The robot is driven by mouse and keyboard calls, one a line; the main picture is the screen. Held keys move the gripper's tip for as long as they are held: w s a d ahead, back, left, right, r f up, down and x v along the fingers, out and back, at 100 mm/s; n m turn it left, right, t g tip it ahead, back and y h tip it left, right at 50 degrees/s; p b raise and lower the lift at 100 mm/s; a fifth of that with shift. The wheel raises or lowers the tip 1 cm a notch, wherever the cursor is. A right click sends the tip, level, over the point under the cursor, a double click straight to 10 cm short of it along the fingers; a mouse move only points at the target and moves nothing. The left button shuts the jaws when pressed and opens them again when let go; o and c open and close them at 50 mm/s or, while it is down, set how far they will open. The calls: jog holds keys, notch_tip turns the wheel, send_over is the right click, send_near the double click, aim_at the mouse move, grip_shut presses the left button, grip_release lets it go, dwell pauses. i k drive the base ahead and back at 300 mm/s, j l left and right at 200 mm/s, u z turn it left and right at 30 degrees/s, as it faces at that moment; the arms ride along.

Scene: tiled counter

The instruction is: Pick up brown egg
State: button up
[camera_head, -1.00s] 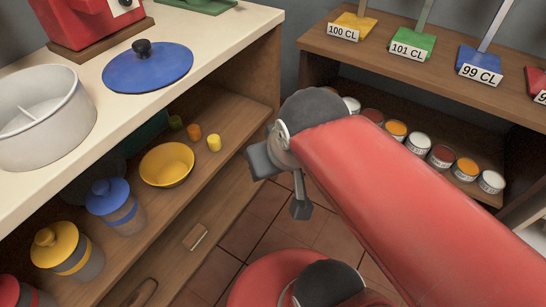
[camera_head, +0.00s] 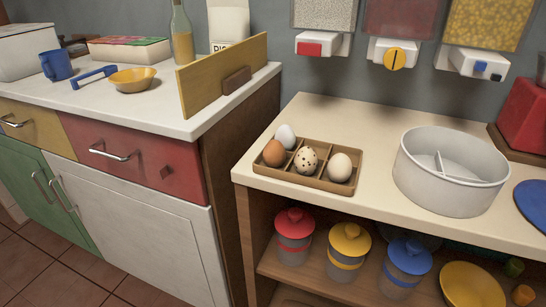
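The brown egg (camera_head: 274,153) sits in the front left compartment of a wooden egg tray (camera_head: 304,183) on the cream counter. A white egg (camera_head: 286,136) sits behind it. A speckled egg (camera_head: 306,160) and a cream egg (camera_head: 340,167) sit to its right in the same tray. My gripper is not in the current view.
A large white divided pot (camera_head: 452,170) stands to the right of the tray. Lidded jars and a yellow bowl (camera_head: 470,290) are on the shelf below. Wall dispensers (camera_head: 392,52) hang above the counter. A yellow board (camera_head: 222,75) stands upright on the left counter.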

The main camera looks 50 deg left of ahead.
aim_at(274, 152)
jog(key=u, duration=2.2)
